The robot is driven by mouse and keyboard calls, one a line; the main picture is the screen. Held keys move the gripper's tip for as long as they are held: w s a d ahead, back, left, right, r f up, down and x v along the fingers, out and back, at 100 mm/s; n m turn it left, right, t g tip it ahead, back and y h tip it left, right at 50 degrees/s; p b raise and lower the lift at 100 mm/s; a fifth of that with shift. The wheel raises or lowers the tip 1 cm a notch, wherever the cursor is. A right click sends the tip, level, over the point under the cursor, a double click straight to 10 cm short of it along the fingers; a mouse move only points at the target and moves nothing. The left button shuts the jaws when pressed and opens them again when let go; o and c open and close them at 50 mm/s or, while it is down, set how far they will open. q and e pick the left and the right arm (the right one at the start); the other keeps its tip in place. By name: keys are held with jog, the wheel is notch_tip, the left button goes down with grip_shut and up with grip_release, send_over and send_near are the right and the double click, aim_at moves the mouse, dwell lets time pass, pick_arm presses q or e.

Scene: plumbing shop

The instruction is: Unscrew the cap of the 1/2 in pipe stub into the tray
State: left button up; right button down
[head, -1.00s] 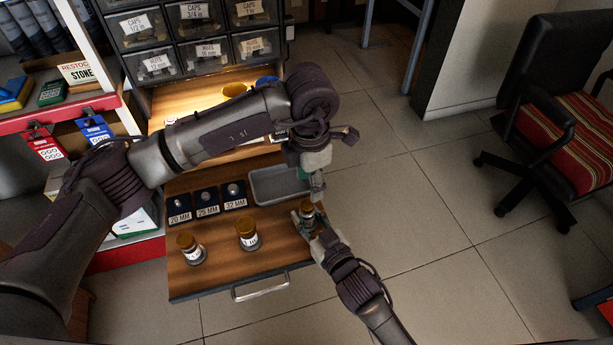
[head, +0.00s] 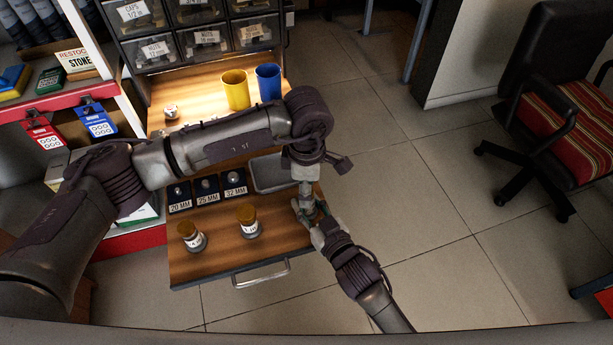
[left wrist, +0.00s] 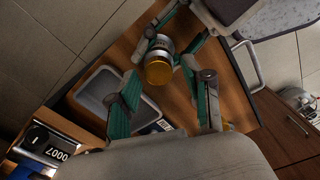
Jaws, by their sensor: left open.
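A pipe stub with a brass-coloured cap (left wrist: 158,70) shows in the left wrist view. Its size label cannot be read. My right gripper (left wrist: 172,36) has its fingers closed around the stub's body; it also shows in the head view (head: 312,216). My left gripper (head: 306,198) points down over the stub in the head view and largely hides the cap. In the left wrist view my left gripper (left wrist: 165,95) is open, its green-padded fingers apart and the cap beyond the gap between them. The grey tray (head: 268,185) lies just left of both grippers, partly covered by my left arm.
Two more brass-capped stubs (head: 191,237) (head: 247,221) stand on the wooden drawer board (head: 215,258). Cards marked 20, 25 and 32 MM (head: 207,190) lie behind them. A yellow cup (head: 236,88) and a blue cup (head: 268,82) stand farther back. Open floor lies to the right.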

pick_arm(q)
jog(key=shift+f, duration=0.25)
grip_shut()
jog(key=n, duration=0.3)
jog(key=shift+s, duration=0.1)
jog(key=shift+r, duration=0.15)
dwell(0.6)
jog(key=shift+r, duration=0.95)
